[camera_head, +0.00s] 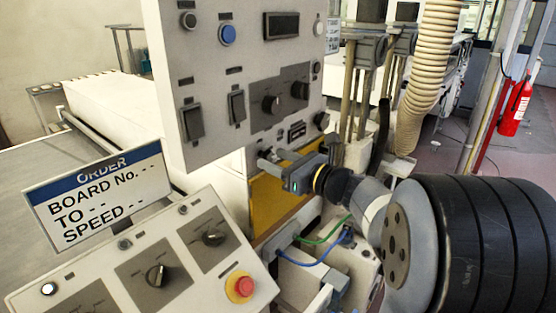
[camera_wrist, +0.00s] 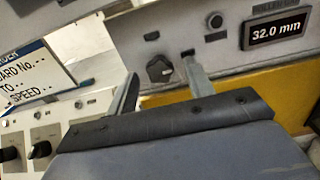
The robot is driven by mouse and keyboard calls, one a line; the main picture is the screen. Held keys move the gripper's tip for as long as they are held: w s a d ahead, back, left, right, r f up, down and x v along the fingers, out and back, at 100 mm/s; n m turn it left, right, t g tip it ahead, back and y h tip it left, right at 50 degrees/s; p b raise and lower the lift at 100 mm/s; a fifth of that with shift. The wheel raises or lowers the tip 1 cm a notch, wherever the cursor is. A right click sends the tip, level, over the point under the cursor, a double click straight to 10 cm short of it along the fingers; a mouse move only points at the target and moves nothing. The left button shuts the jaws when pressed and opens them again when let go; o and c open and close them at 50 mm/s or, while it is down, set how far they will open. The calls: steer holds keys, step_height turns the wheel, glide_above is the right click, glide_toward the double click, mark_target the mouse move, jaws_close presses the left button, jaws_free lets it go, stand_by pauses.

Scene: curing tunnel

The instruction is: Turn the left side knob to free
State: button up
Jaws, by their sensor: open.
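The left side knob, a small dark knob (camera_wrist: 159,68), is on the lower part of the grey upright panel (camera_head: 210,150), left of a display reading 32.0 mm (camera_wrist: 277,28). In the wrist view it lies between and beyond the two fingers of my open gripper (camera_wrist: 160,72). I cannot tell whether a finger touches it. In the head view my gripper (camera_head: 275,162) reaches the panel's lower edge and largely covers this knob. The knob's setting is too small to read.
A sloped console (camera_head: 190,225) with several dark knobs and a red button (camera_head: 240,287) is at the front left. An order sign (camera_head: 98,195) stands behind it. The upright panel has two more knobs (camera_head: 271,103) on a dark plate. Blue and green wires run below my gripper.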

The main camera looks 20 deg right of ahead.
steer(key=shift+c, duration=0.3)
steer(key=c, duration=0.9)
steer(key=shift+f+n+b, duration=0.15)
steer(key=shift+n+b, duration=0.15)
steer(key=shift+b, duration=0.2)
steer(key=n+b, duration=0.2)
steer(key=b, duration=0.2)
steer(key=shift+f+n, duration=0.15)
steer(key=shift+n, duration=0.15)
steer(key=n+b, duration=0.5)
steer(key=b, duration=0.1)
steer(key=shift+b, duration=0.4)
steer(key=n+b, duration=0.6)
steer(key=b, duration=0.1)
steer(key=shift+n, duration=0.3)
steer(key=shift+r+n+b, duration=0.2)
steer(key=shift+n+b, duration=1.2)
steer(key=shift+n, duration=0.1)
